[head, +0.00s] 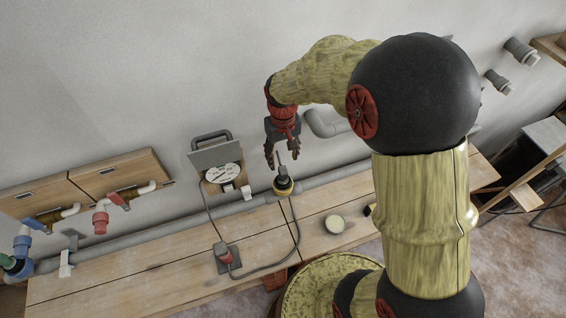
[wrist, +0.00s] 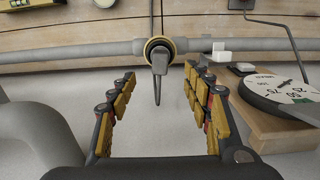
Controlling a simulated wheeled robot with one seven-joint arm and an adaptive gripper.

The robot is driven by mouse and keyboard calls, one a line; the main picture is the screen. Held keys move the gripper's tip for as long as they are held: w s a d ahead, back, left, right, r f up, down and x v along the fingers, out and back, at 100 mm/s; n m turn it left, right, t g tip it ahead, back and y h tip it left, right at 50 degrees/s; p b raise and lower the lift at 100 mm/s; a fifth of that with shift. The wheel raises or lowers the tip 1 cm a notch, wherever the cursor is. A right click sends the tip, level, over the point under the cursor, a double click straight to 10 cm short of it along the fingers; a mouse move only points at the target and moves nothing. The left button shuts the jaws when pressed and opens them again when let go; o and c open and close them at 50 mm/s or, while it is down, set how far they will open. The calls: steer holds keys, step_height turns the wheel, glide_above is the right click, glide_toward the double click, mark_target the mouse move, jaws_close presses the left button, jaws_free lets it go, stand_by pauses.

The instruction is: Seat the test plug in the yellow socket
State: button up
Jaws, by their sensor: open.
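The yellow-rimmed socket (head: 283,186) sits at the pipe along the back of the bench. It also shows in the wrist view as a yellow ring with a dark centre (wrist: 149,44). A grey plug-like piece (wrist: 160,62), probably the test plug, stands out of the ring towards my gripper; how deep it sits cannot be seen. A thin dark cable or loop shows at it. My gripper (head: 282,158) is open just above the socket, fingers pointing down. In the wrist view its yellow-padded fingers (wrist: 160,100) are spread to either side of the piece, apart from it.
A dial gauge (head: 222,173) on a wooden block stands left of the socket. A dark cable loops across the bench (head: 150,262) to a red fitting (head: 222,250). A round cup (head: 335,223) stands at right. Valves (head: 101,217) line the left, and a grey pipe (head: 325,178) runs behind.

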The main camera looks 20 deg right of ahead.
mark_target(283, 170)
steer(key=shift+r, duration=0.2)
steer(key=shift+c, duration=0.5)
steer(key=shift+r+p, duration=0.55)
steer(key=shift+p, duration=0.15)
steer(key=shift+c, duration=1.2)
steer(key=s+r+p, duration=0.1)
steer(key=p, duration=0.2)
steer(key=shift+r+g, duration=0.2)
steer(key=shift+g, duration=0.1)
steer(key=shift+c, duration=1.3)
steer(key=p, duration=0.3)
steer(key=shift+s+r+p, duration=0.25)
steer(key=shift+r+p, duration=0.05)
steer(key=shift+p, duration=0.1)
steer(key=shift+c, duration=1.2)
steer(key=p, duration=0.2)
steer(key=shift+s+f+p, duration=0.1)
steer(key=shift+s+p, duration=0.05)
steer(key=shift+p, duration=0.2)
steer(key=shift+c, duration=1.3)
steer(key=shift+f+n+p, duration=0.2)
steer(key=shift+n+p, duration=0.2)
steer(key=shift+c, duration=0.6)
steer(key=shift+w+f+n, duration=0.4)
steer(key=shift+w+f, duration=0.35)
steer(key=shift+w, duration=0.15)
jaws_close()
steer(key=shift+f+b, duration=1.95)
steer(key=shift+f, duration=0.95)
